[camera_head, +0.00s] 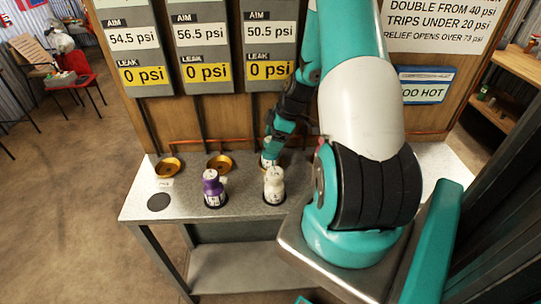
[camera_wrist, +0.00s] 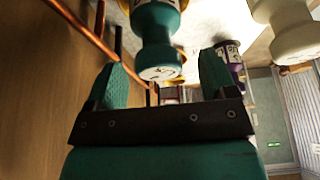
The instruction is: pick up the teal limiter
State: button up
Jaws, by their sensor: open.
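The teal limiter (camera_wrist: 156,28) shows large in the wrist view, with its narrow waist and rounded, labelled end in line with the gap between my fingers. My gripper (camera_wrist: 161,66) is open, one finger on each side of that end, with space visible on both sides. In the head view my gripper (camera_head: 271,138) is over the back of the bench, and the teal limiter (camera_head: 268,158) is mostly hidden below it. The white limiter (camera_head: 274,184) and the purple limiter (camera_head: 213,189) stand upright on the bench in front.
Two brass fittings (camera_head: 219,163) sit at the bench's back left, near a bare dark round pad (camera_head: 159,202). A copper pipe (camera_wrist: 78,28) runs along the wooden panel close to my gripper. Gauge boards (camera_head: 200,45) hang above.

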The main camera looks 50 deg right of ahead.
jog(key=shift+p+x, duration=0.45)
jog(key=shift+x, duration=1.3)
jog(key=c, duration=1.2)
jog(key=shift+r, duration=0.1)
